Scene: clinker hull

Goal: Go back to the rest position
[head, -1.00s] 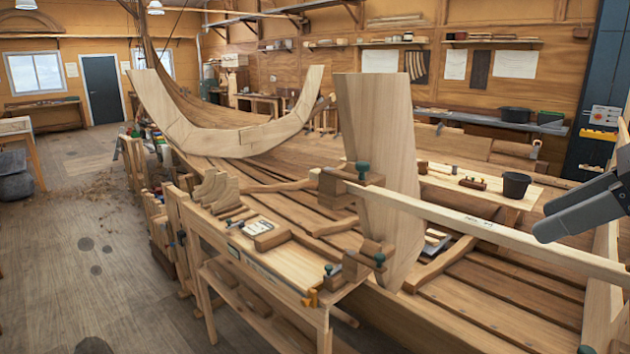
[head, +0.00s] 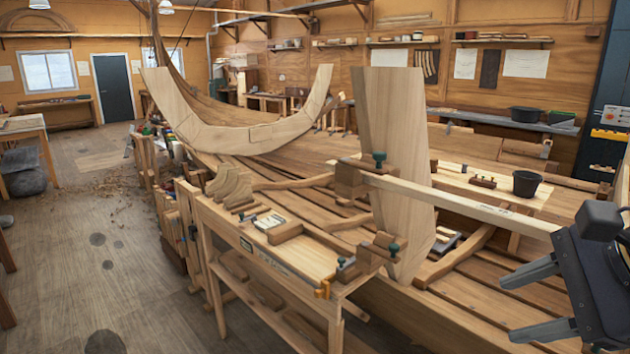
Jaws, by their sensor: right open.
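My right gripper (head: 540,302) is at the lower right of the head view. Its two grey fingers are spread apart and point left, with nothing between them. It is in front of the hull planks and below the right end of the long pale batten (head: 462,204). My left gripper is out of the picture.
The wooden hull (head: 483,296) fills the middle and right, with an upright board (head: 393,150) and a curved frame (head: 240,140) on it. A small workbench (head: 290,258) with clamps stands in front. A black bucket (head: 526,184) is behind the batten. The floor (head: 110,255) at left is mostly clear.

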